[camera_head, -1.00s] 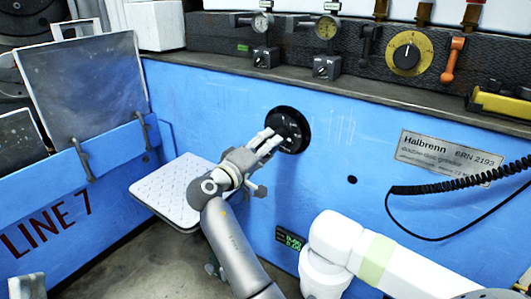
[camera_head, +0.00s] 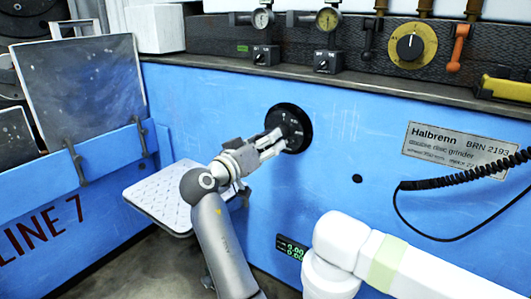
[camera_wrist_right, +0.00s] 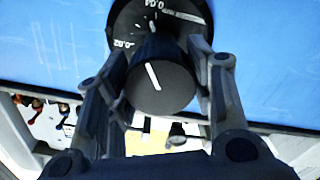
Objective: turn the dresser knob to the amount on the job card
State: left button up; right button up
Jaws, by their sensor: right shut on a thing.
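The dresser knob is black with a white line and sits on a black round dial (camera_head: 303,117) on the blue machine front. In the right wrist view the knob (camera_wrist_right: 165,80) is between the fingers of my right gripper (camera_wrist_right: 160,90), which is shut on it. The knob's white line leans to the upper left. White marks on the dial (camera_wrist_right: 185,14) include 0.02 and 0.04. In the head view my right gripper (camera_head: 277,139) reaches the dial from the lower left and partly hides the knob. I see no readable job card. My left gripper is not in view.
A white perforated tray (camera_head: 160,196) is left of my arm. A yellow dial (camera_head: 411,46) and two gauges are on the upper ledge. A coiled black cable (camera_head: 455,180) hangs at right.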

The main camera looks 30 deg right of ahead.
jog(key=shift+f+m+b, duration=0.25)
jog(key=shift+m+b, duration=0.55)
jog(key=shift+m, duration=0.3)
jog(key=shift+r, duration=0.1)
jog(key=o, duration=1)
jog(key=shift+o, duration=0.2)
jog(key=shift+r, duration=0.1)
jog(key=shift+r, duration=0.1)
notch_tip(320, 180, up, 10)
jog(key=shift+f, duration=0.15)
